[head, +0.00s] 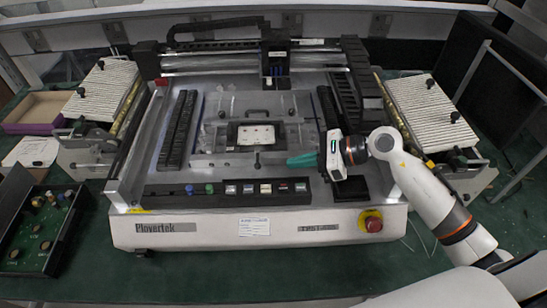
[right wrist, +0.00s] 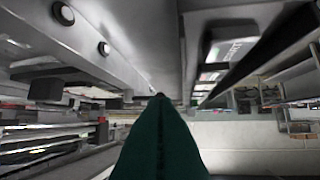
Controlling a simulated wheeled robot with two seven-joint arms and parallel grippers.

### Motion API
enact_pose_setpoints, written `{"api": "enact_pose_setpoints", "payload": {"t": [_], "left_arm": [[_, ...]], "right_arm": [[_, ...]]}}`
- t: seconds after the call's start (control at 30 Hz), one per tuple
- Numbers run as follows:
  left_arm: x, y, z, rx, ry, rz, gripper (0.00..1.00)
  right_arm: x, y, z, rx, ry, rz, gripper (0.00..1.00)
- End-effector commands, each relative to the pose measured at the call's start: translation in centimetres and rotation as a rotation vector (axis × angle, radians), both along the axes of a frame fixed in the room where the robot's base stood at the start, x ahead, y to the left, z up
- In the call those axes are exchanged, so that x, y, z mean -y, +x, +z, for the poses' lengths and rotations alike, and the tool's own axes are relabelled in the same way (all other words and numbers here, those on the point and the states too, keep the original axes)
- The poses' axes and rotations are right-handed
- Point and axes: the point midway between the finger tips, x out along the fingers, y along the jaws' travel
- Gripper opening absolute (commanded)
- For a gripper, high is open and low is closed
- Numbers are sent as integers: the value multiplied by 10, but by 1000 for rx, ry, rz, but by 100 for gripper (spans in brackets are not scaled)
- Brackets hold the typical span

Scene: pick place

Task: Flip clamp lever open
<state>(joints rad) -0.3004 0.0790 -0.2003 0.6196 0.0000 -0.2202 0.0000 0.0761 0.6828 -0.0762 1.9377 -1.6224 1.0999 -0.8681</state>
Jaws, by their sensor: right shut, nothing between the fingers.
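The fixture (head: 211,143) sits in the middle of the machine bed and holds a dark frame with a white panel (head: 257,134). A small dark upright lever (head: 257,160) stands at the front edge of the fixture; I take it for the clamp lever. My right gripper (head: 289,162) has green fingers, shut and empty, pointing left just to the right of that lever. A small gap seems to lie between them. In the right wrist view the shut green fingers (right wrist: 159,108) point ahead, with a small dark shape at their tip that I cannot name surely. My left gripper is not in view.
A row of buttons (head: 248,188) and a red emergency knob (head: 373,222) line the machine's front. Dark rails (head: 180,125) flank the fixture, and a gantry head (head: 275,60) stands behind. A box of parts (head: 38,230) lies at left.

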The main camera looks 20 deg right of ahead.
Motion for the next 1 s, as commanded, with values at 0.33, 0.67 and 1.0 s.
{"api": "enact_pose_setpoints", "payload": {"t": [0.33,0.67,1.0], "left_arm": [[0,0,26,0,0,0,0],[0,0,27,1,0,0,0],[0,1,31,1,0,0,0]], "right_arm": [[-46,24,-14,-1,3,-1,0],[-53,27,-19,0,-1,-1,0],[-53,27,-17,-1,0,-21,0]]}}
